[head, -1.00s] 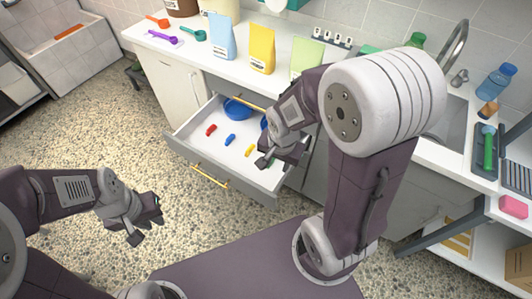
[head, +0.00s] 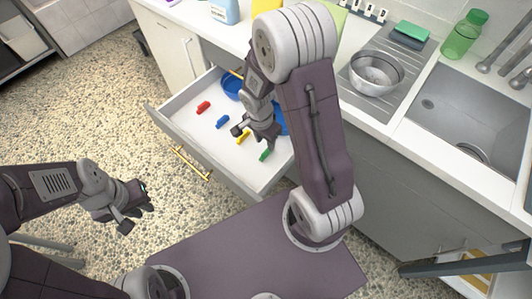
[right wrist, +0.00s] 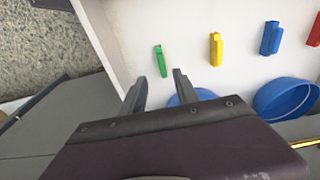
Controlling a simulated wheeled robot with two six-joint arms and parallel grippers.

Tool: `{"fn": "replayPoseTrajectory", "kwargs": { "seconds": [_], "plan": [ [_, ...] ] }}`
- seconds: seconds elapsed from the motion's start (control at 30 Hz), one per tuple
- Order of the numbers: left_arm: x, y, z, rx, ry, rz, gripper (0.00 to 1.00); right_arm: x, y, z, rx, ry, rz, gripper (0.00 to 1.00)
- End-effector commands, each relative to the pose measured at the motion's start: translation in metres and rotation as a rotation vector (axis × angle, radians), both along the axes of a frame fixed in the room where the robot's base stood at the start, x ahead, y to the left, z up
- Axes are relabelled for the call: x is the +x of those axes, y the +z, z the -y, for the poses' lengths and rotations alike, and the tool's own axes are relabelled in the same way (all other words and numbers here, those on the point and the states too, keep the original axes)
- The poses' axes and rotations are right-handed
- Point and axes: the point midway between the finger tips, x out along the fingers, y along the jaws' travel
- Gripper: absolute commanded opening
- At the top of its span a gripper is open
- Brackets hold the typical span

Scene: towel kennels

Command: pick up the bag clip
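Small coloured bag clips lie apart in the open white drawer (head: 190,112): a red clip (head: 203,107), a blue clip (head: 222,122), a yellow clip (head: 243,137) and a green clip (head: 265,155). My right gripper (head: 254,138) is above the drawer near the yellow and green clips, and partly hides the yellow one. In the right wrist view its two fingers stand apart and empty, with the green clip (right wrist: 161,61) beyond the gap between them and the yellow clip (right wrist: 216,49) to the right. My left gripper (head: 137,218) is open and empty over the floor.
Blue bowls (right wrist: 287,98) lie in the drawer, partly hidden by my right arm in the head view. The counter above carries a metal pot (head: 375,72), a green bottle (head: 464,35) and a sink (head: 470,125). The drawer walls rise around the clips.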

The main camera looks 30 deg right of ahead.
Motion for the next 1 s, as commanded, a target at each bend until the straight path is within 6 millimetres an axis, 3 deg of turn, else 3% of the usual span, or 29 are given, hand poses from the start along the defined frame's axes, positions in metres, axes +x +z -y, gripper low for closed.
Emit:
{"fn": "replayPoseTrajectory", "kwargs": {
  "seconds": [0.2, 0.37, 0.6, 0.87, 1.0],
  "plan": [
    [0.0, -0.014, 0.0, 0.0, 0.0, 0.0, 0.2, 0.001, -0.035, 0.004, 0.0, 0.0, -0.003, 0.37],
    [0.0, -0.016, 0.0, 0.0, 0.0, 0.0, 0.2, 0.003, -0.042, 0.005, 0.001, 0.0, -0.001, 0.37],
    [0.0, -0.034, 0.0, 0.0, 0.0, 0.0, 0.2, 0.008, -0.085, 0.009, 0.0, 0.001, -0.002, 0.37],
    [0.0, -0.033, 0.0, 0.0, 0.0, 0.0, 0.2, 0.008, -0.087, 0.009, 0.001, 0.0, 0.001, 0.37],
    [0.0, -0.033, 0.0, 0.0, 0.0, 0.0, 0.2, 0.008, -0.087, 0.009, 0.001, 0.0, 0.001, 0.04]
  ]
}}
